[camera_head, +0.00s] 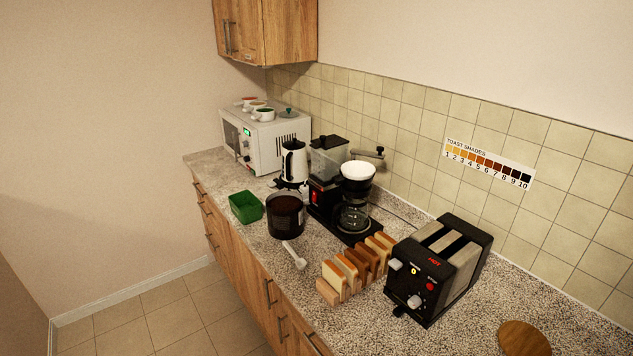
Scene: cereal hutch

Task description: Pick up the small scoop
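The small scoop (293,254) is white with a long handle. It lies on the granite counter (268,264) close to the front edge. It is just in front of a dark round canister (286,214) and left of the toast rack. Nothing covers it. Neither of my grippers shows in the head view.
A toast rack (328,292) and a black toaster (438,268) stand right of the scoop. A coffee maker (355,197), a white kettle (293,162), a green box (245,206) and a microwave (266,138) stand behind or left. Counter between scoop and front edge is clear.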

